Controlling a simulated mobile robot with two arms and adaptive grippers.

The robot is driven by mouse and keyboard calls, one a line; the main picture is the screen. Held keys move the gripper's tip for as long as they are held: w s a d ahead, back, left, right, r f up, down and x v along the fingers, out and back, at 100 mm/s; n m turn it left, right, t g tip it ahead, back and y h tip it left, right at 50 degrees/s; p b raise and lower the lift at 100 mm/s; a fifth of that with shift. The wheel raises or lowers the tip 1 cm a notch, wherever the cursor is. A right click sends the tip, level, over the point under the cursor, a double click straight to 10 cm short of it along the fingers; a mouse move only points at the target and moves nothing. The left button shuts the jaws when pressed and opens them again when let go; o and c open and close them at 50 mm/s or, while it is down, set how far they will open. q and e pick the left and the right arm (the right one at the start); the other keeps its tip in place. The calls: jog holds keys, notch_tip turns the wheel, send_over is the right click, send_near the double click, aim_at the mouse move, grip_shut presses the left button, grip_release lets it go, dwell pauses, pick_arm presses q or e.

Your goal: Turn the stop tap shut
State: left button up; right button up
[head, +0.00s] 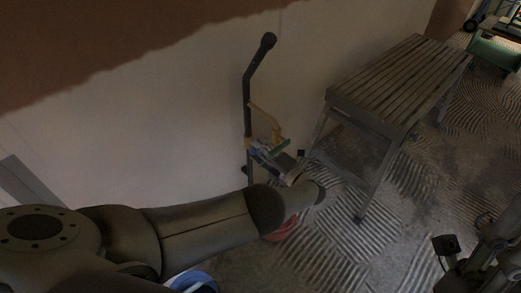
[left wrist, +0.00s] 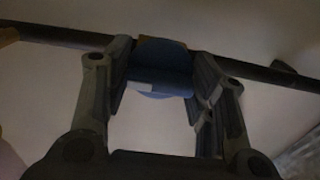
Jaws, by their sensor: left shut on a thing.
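The stop tap sits on a dark pipe (head: 247,95) that stands against the plastered wall. Its blue handle (left wrist: 160,78) is between the fingers of my left gripper (left wrist: 158,92) in the left wrist view, with the dark pipe running across behind it. In the head view my left gripper (head: 268,149) is at the pipe, its arm coming in from the left. It is shut on the blue handle. The gripper hides most of the tap in the head view, so the handle's exact angle is hard to tell. Dark parts of my right arm show at the lower right.
A slatted bench (head: 390,82) stands right of the pipe, close to the wall. A red round thing (head: 282,230) and a blue round rim (head: 192,282) are partly hidden by my left arm. A green container (head: 497,50) is at the far right. The ridged floor between is mostly clear.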

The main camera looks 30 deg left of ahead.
pick_arm(q)
jog(key=o, duration=1)
jog(key=v, duration=0.7)
jog(key=shift+d, duration=0.25)
jog(key=shift+s+f, duration=0.1)
